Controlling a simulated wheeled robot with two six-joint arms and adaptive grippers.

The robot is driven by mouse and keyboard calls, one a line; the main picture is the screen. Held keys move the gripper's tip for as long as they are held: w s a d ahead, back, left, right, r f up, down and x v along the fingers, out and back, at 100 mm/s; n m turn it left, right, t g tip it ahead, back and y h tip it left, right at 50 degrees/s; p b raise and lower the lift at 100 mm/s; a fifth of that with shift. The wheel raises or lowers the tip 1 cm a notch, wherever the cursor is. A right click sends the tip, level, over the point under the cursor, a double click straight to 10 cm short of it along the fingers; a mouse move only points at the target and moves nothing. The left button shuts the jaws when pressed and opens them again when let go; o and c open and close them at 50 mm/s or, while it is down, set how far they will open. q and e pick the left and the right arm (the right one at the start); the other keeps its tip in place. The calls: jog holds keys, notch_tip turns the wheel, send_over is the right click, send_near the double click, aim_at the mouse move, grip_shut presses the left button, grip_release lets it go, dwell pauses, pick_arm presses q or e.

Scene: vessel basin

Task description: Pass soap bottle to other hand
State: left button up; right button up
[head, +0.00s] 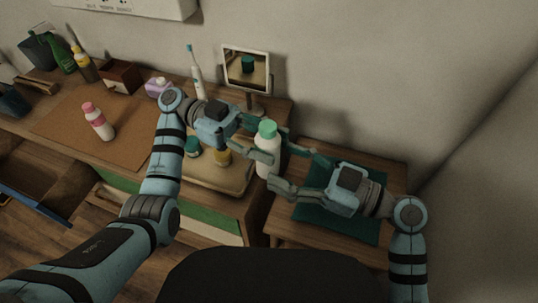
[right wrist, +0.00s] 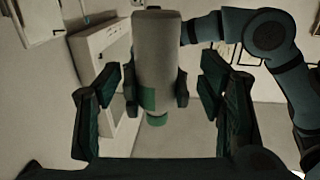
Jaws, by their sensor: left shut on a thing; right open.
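The soap bottle (head: 267,136), white with a green cap, is upright in the air at the middle of the head view. My left gripper (head: 262,143) is shut on it from the left. My right gripper (head: 288,168) is open and comes from the right, its fingers spread toward the bottle. In the right wrist view the bottle (right wrist: 157,45) appears cap-down between my open right fingers (right wrist: 158,80), with visible gaps on both sides. Dark fingers of my left gripper flank the bottle there. The bottle's lower part is partly hidden by fingers in the head view.
A side table with a dark green cloth (head: 312,218) lies below my right gripper. A tray (head: 200,176) with small containers sits on the counter under my left arm. A pink-capped bottle (head: 98,122) stands on a brown mat (head: 60,125). A mirror (head: 246,68) stands behind.

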jog(key=x, duration=0.5)
jog(key=shift+w+a, duration=0.15)
jog(key=shift+a, duration=0.15)
jog(key=shift+d, duration=0.1)
jog(key=shift+c, duration=0.6)
jog(key=c, duration=1.3)
pick_arm(q)
jog(key=o, duration=1.4)
jog(key=shift+c, duration=0.2)
